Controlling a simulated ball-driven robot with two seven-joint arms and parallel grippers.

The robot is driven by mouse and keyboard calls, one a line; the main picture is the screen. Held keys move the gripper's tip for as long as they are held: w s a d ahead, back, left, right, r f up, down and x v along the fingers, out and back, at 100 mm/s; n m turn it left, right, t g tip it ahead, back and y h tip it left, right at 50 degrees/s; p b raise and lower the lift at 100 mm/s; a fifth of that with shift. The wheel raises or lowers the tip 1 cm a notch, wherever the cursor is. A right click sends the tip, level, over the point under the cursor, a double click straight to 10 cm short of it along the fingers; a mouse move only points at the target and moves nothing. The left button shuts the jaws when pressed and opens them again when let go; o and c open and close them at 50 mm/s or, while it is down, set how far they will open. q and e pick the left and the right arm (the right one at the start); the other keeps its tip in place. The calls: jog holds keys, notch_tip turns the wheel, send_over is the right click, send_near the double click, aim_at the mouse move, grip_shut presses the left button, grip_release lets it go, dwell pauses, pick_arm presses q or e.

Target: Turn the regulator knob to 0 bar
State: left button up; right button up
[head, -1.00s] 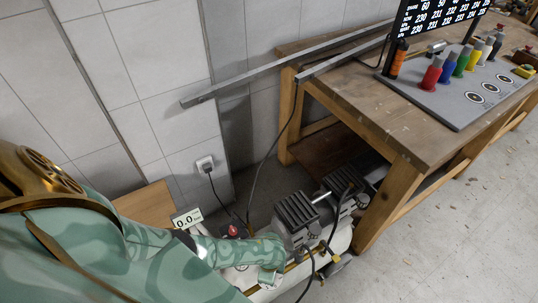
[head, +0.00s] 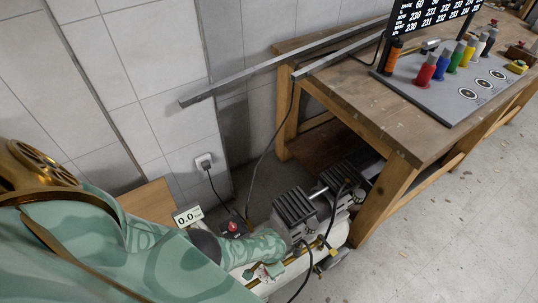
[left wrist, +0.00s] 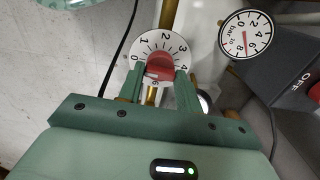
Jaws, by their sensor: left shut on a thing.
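The red regulator knob (left wrist: 160,66) sits on a white round dial (left wrist: 153,44) with black numbers, 0 at its left and 4 at its right. My left gripper (left wrist: 160,77) has its two green fingers on either side of the knob, shut on it. I cannot tell which number the knob points at. A round gauge (left wrist: 246,34) marked in bar, with a red needle, is at the upper right of the left wrist view. In the head view my left gripper (head: 265,272) is low over the compressor, and the knob is too small to make out. My right gripper is not in view.
The compressor (head: 294,206) stands on the floor beside a wooden workbench (head: 400,125). A small display (head: 187,216) reads 0.0. A red switch (head: 233,226) is close to my left forearm. A dark box marked OFF (left wrist: 295,70) is right of the gauge. Open floor lies at the right.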

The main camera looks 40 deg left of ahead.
pick_arm(q)
jog(key=shift+n, duration=0.3)
jog(key=o, duration=1)
jog(key=shift+r, duration=0.1)
notch_tip(320, 180, up, 16)
jog(key=p, duration=1.3)
jog(key=shift+r+p, duration=0.1)
jog(key=shift+p, duration=0.25)
